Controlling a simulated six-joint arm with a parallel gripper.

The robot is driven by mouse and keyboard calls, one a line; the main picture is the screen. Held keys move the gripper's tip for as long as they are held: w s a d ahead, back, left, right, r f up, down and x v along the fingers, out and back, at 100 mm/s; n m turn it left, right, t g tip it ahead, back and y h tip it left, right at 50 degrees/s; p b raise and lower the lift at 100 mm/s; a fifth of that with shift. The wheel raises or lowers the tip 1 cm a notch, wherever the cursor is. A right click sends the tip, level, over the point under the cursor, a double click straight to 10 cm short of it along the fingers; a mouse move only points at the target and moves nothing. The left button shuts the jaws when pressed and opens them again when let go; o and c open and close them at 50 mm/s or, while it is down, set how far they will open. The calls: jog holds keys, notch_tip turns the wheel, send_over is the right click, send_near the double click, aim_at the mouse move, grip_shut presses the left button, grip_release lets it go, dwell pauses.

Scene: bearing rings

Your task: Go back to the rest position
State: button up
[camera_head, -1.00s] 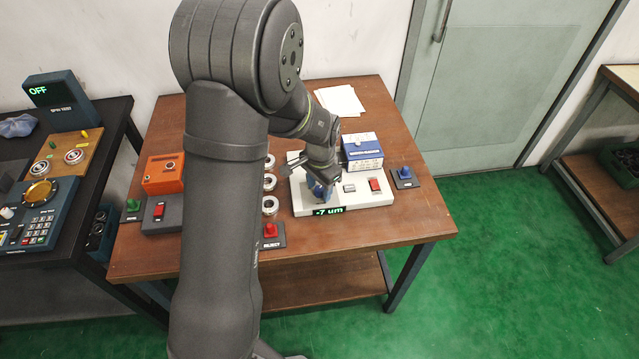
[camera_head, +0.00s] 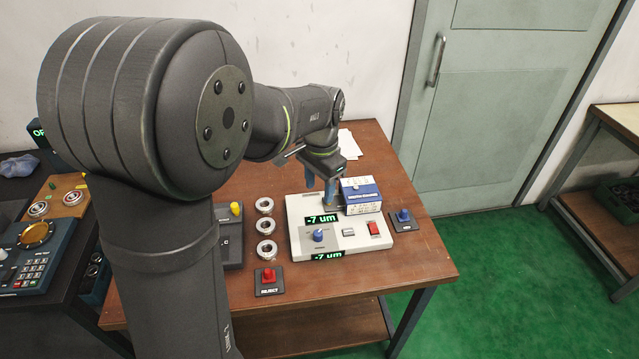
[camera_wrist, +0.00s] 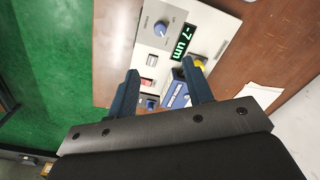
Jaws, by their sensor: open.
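The gauge box (camera_head: 296,216) has a blue knob (camera_head: 318,236), a red switch (camera_head: 374,228) and displays reading -7 um. Its blue knob also shows in the wrist view (camera_wrist: 161,28). Three metal rings (camera_head: 266,226) stand in a column left of the gauge box. My large arm links hide the table's left part.
A red REJECT button (camera_head: 269,277) is at the front and a blue button (camera_head: 404,217) at the right. A yellow knob (camera_head: 236,209) sits beside my arm. A dark bench (camera_head: 50,285) is at the left. The table's front right is clear.

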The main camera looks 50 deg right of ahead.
aim_at(318, 233)
jog(key=shift+r, duration=0.25)
jog(key=shift+f, duration=0.1)
dwell(0.4)
jog(key=f, duration=1.7)
jog(key=shift+w+f, duration=0.15)
jog(key=shift+w, duration=0.15)
jog(key=n, duration=0.4)
jog(key=shift+n, duration=0.3)
jog(key=n, duration=0.4)
jog(key=shift+d, duration=0.1)
jog(key=n, duration=0.4)
jog(key=shift+y, duration=0.3)
jog(key=shift+n, duration=2.3)
